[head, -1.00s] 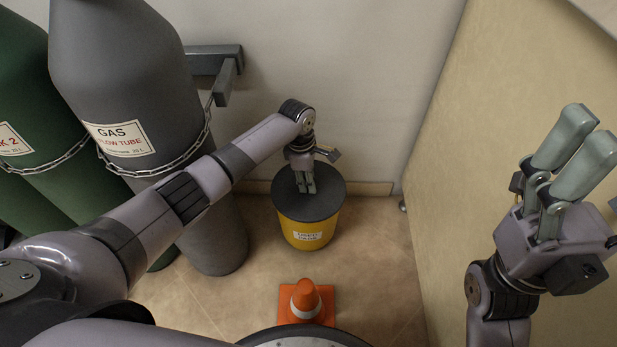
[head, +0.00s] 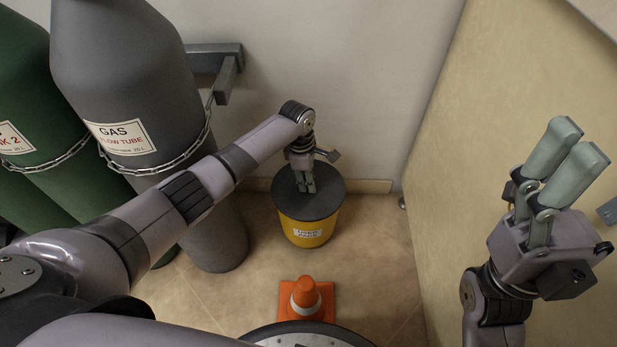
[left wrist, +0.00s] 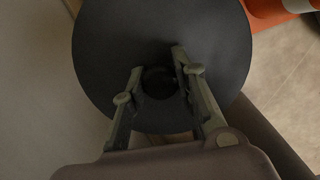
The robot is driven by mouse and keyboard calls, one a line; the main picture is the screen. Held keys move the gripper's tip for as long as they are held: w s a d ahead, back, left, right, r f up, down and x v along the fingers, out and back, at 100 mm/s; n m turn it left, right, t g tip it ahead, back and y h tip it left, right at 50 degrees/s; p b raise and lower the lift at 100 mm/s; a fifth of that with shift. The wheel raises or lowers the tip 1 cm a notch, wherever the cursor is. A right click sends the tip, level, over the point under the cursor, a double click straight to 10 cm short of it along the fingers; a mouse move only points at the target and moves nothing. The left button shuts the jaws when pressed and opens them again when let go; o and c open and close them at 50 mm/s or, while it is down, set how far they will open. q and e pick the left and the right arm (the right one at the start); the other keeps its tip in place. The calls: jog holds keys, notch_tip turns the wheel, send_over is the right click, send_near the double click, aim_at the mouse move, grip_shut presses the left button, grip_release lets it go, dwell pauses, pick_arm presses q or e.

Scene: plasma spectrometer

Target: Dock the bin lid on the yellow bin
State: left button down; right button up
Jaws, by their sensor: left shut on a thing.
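The yellow bin (head: 290,232) stands on the floor by the back wall, with a white label on its front. The round dark bin lid (head: 325,203) covers its top from this view; I cannot tell whether it rests fully on the rim. My left gripper (head: 306,190) reaches down onto the lid's middle and is shut on it. In the left wrist view, the fingers (left wrist: 160,85) straddle a dark knob at the middle of the lid (left wrist: 110,50). My right gripper (head: 578,140) is raised at the right, empty, its fingers apart.
An orange cone (head: 306,298) stands in front of the bin. A chained grey gas cylinder (head: 125,90) and a green one (head: 25,110) stand at the left. A beige wall (head: 500,120) closes the right side. Floor is clear right of the bin.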

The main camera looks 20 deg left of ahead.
pick_arm(q)
jog(key=shift+f, duration=0.15)
jog(key=c, duration=1.6)
grip_release()
jog(key=shift+o, duration=0.2)
